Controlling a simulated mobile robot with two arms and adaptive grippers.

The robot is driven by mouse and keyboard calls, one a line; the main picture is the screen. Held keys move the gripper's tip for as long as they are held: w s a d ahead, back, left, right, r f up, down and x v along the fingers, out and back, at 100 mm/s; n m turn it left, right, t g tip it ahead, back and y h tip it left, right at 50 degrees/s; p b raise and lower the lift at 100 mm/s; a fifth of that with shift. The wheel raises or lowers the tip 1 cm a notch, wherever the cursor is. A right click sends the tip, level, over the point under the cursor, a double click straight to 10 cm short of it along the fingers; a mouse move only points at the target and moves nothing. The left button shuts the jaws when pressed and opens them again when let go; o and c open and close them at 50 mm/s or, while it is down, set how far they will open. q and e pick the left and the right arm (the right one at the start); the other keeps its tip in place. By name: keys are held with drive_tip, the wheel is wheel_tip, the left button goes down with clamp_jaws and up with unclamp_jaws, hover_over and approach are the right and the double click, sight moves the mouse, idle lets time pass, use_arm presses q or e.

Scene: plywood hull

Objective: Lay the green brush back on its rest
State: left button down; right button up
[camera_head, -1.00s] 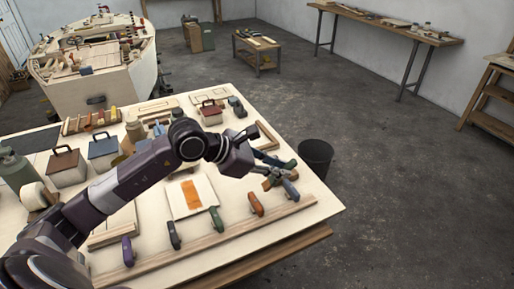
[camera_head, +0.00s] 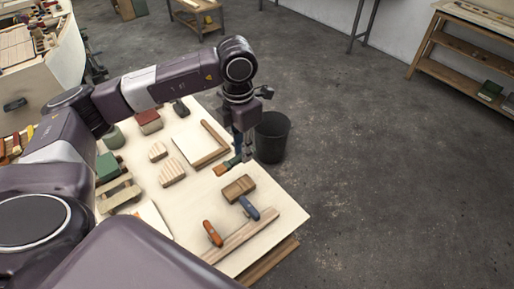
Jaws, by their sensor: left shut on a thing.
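My left gripper (camera_head: 245,156) points down over the right side of the plywood bench top (camera_head: 200,190). It is shut on the green brush (camera_head: 234,160), which has a dark green handle and an orange-brown end toward the left. The fingers partly hide the brush, and I cannot tell whether it touches the bench. A long wooden strip (camera_head: 240,240) lies near the front edge, with an orange-handled tool (camera_head: 212,233) and a blue-handled tool (camera_head: 249,208) against it. Which part is the green brush's rest is unclear; my arm hides the strip's left part. My right gripper is not in view.
A brown wooden block (camera_head: 239,188) lies just below the gripper. A black bin (camera_head: 272,137) stands on the floor beyond the bench's right edge. The floor to the right is clear.

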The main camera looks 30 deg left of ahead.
sight(245, 184)
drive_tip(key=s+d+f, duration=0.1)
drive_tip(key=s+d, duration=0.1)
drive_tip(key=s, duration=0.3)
use_arm(q)
drive_tip(key=f, duration=0.1)
drive_tip(key=f+b, duration=0.2)
drive_tip(key=shift+s+d+f, duration=0.25)
drive_tip(key=shift+s, duration=0.1)
drive_tip(key=shift+f, duration=0.25)
wheel_tip(245, 184, down, 2)
drive_tip(key=shift+f+b, duration=0.25)
drive_tip(key=shift+b, duration=0.4)
drive_tip(key=shift+f+b, duration=0.4)
drive_tip(key=shift+f, duration=0.2)
wheel_tip(245, 184, down, 2)
drive_tip(key=shift+f+b, duration=0.2)
drive_tip(key=shift+b, duration=0.9)
drive_tip(key=shift+f+b, duration=0.6)
drive_tip(key=shift+b, duration=0.05)
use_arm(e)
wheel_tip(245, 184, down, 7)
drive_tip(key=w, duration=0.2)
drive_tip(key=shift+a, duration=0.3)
